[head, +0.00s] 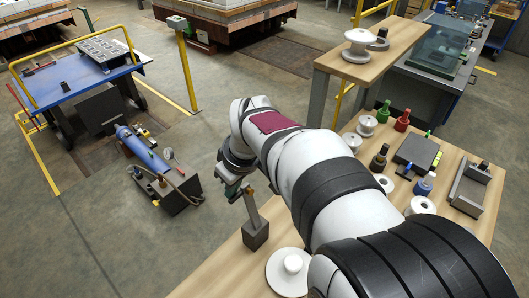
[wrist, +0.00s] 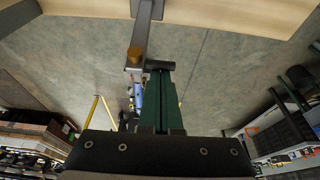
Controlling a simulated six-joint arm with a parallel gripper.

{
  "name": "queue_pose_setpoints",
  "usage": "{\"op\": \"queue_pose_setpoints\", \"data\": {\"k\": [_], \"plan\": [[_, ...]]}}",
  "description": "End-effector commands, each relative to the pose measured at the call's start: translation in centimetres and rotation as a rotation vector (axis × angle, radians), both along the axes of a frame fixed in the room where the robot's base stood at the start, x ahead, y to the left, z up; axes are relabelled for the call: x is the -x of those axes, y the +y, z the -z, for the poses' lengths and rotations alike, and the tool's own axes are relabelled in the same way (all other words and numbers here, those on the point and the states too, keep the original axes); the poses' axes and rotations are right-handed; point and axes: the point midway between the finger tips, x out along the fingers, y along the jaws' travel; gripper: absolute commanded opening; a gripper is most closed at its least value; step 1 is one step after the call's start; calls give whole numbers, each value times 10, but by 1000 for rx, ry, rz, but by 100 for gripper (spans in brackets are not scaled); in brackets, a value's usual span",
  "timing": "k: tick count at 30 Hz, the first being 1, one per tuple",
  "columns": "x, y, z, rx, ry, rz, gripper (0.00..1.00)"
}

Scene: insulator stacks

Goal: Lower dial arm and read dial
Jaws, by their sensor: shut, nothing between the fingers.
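A dark block (head: 256,236) with an upright grey post (head: 251,210) stands on the wooden bench near its left edge. A small brass-coloured piece is near the post's top, beside my gripper (head: 235,190). In the wrist view, the grey post (wrist: 144,28) comes down from the top edge. A brass knob (wrist: 134,54) and a short dark crosspiece (wrist: 151,67) are at its end. My green gripper fingers (wrist: 160,74) are shut, with their tips close to the crosspiece; I cannot tell if they touch. No dial face is readable in either view.
A white insulator disc (head: 287,275) sits on the bench right of the block. Beyond my arm are more discs, bottles, a dark box (head: 417,154) and a grey tray (head: 469,190). A raised shelf holds a white insulator (head: 359,46).

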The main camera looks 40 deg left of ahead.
Motion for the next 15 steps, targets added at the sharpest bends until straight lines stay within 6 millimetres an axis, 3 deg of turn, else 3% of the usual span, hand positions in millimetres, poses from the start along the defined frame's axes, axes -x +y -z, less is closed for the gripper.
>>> {"op": "queue_pose_setpoints", "data": {"k": [15], "plan": [[0,-25,-5,-75,1,1,0]]}}
